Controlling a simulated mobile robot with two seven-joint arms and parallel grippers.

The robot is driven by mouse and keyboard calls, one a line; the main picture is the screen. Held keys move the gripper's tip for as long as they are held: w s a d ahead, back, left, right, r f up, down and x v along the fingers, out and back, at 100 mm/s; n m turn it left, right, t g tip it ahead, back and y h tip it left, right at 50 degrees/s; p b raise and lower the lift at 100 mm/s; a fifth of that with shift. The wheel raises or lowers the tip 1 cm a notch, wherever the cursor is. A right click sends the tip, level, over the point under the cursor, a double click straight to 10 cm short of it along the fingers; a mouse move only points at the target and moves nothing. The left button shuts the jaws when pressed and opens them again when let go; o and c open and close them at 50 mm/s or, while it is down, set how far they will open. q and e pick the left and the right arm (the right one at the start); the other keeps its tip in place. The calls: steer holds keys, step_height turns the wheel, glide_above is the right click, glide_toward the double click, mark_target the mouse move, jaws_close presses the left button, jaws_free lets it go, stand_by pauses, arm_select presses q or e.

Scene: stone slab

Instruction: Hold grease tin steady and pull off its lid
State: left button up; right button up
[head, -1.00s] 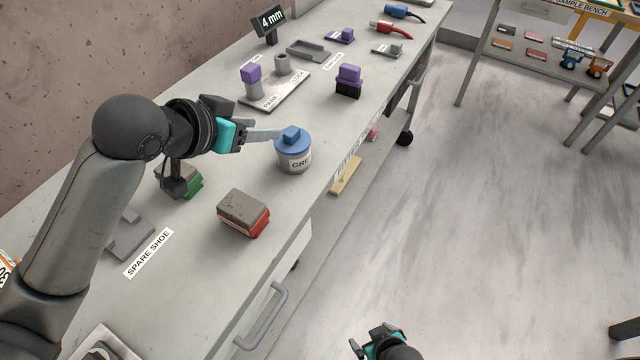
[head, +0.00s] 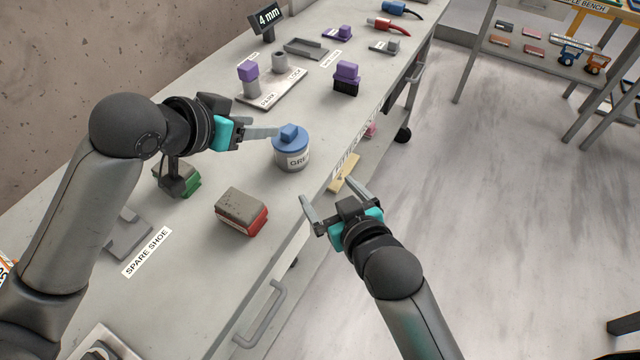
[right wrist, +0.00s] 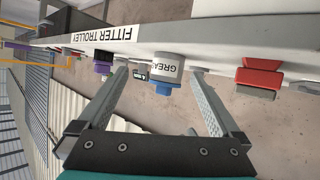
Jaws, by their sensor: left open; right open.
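The grease tin (head: 291,160) is a grey can with a "GRE..." label and stands upright on the trolley top. Its blue lid (head: 296,147) is on, with a square blue knob on top. My left gripper (head: 277,132) is open, its fingers reaching from the left to the knob's side; I cannot tell whether they touch it. My right gripper (head: 330,189) is open and empty, beyond the trolley's front edge, below and right of the tin. In the right wrist view the tin (right wrist: 170,66) and lid (right wrist: 166,88) appear upside down between the spread fingers.
A red-and-grey block (head: 241,211) sits near the front edge, left of the tin. A green-based block (head: 180,180) is under my left arm.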

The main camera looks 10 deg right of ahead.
mark_target(297, 160)
steer(key=shift+m+y, duration=0.3)
steer(key=r+x, duration=0.1)
steer(key=x, duration=0.3)
steer(key=a+r+x, duration=0.1)
steer(key=x, duration=0.4)
steer(key=a+x, duration=0.1)
steer(key=x, duration=0.4)
steer(key=shift+w+a+r, duration=0.1)
steer(key=shift+w+r, duration=0.2)
steer(key=shift+w, duration=0.25)
jaws_close()
stand_by(0.9)
stand_by(0.8)
